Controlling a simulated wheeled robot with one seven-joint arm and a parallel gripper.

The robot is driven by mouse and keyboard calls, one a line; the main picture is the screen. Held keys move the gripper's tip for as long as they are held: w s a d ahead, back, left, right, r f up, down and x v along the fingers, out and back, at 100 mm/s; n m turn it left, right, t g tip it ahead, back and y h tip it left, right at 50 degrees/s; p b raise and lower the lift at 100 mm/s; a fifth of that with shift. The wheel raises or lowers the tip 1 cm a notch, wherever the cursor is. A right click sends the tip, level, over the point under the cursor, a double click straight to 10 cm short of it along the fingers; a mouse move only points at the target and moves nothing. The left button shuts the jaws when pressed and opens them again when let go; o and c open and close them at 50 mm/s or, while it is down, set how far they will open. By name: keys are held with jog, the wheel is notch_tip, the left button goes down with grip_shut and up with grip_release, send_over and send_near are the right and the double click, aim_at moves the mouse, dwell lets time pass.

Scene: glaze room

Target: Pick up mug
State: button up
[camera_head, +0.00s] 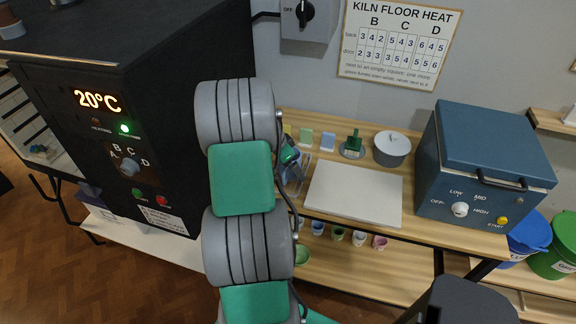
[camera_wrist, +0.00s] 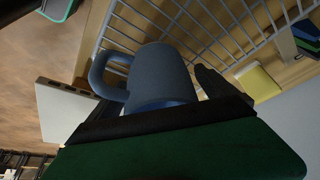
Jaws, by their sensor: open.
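A blue-grey mug (camera_wrist: 165,72) fills the middle of the wrist view, with its handle on the left and its rim towards my gripper. My gripper (camera_wrist: 150,92) is open, with a dark finger showing to the right of the mug. The mug appears between the jaws, but contact cannot be judged. In the head view my arm hides most of this area; part of the wire rack (camera_head: 295,178) shows beside the arm.
A blue kiln (camera_head: 485,165) stands at the right, and a large black kiln (camera_head: 130,110) at the left. Small cups (camera_head: 338,233) stand on the lower shelf.

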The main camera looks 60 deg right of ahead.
jog(key=shift+c, duration=0.4)
jog(key=shift+r, duration=0.1)
jog(key=c, duration=1.7)
